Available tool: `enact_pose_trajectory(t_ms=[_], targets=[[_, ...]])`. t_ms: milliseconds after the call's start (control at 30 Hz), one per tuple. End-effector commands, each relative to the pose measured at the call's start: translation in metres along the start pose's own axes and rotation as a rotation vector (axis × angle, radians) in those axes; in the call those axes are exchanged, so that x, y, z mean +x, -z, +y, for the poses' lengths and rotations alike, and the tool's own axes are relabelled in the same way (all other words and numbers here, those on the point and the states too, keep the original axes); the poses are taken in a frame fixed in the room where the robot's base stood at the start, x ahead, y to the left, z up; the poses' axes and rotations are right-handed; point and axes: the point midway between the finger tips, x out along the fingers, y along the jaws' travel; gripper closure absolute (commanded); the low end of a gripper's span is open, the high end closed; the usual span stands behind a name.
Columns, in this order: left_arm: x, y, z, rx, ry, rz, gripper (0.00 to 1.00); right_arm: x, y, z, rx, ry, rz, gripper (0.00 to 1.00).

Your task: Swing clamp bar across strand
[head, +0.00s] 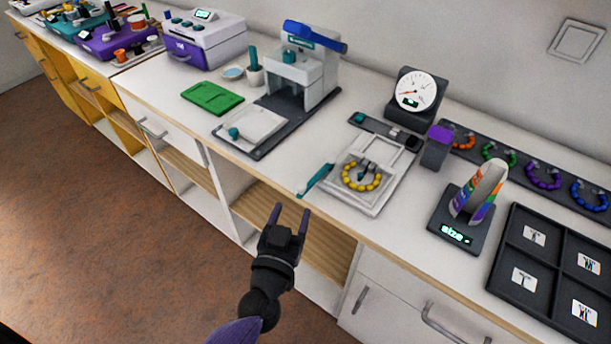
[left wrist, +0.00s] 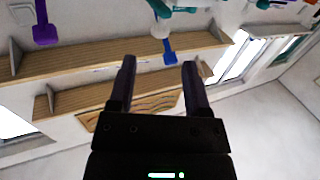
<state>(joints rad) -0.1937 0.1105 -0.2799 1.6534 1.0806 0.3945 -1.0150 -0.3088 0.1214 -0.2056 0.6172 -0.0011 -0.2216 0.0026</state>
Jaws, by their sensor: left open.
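A strand of yellow beads (head: 361,177) lies curved on a white bead board (head: 372,207) on the counter. A teal clamp bar (head: 316,180) sits at the board's left side, pointing out over the counter's front edge and not lying across the beads. My left gripper (head: 290,210) is open and empty, in front of the counter and below and left of the bar's near end, apart from it. Its two fingers also show open in the left wrist view (left wrist: 159,62), with nothing between them. My right gripper is not in view.
A white press (head: 314,72) with a blue lever and a green mat (head: 211,97) stand left of the board. A dial gauge (head: 415,92), a size stand (head: 458,232) and a dark sorting tray (head: 511,252) are right. Open shelves (head: 275,215) lie below the counter edge.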

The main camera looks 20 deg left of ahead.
Motion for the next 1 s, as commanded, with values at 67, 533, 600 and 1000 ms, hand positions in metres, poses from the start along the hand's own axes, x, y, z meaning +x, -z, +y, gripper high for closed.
enact_pose_trajectory(t_ms=[67,533,600,1000], targets=[[0.021,-0.003,0.0,-0.001,0.0,0.003,0.37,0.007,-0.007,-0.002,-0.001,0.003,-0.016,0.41],[0.076,-0.002,0.0,0.0,-0.003,-0.003,0.37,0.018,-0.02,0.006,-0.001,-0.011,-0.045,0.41],[0.076,-0.002,0.0,0.0,-0.003,-0.003,0.37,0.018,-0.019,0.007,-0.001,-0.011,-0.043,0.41],[0.076,-0.002,0.0,0.001,-0.003,-0.003,1.0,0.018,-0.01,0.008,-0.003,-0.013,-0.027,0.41]])
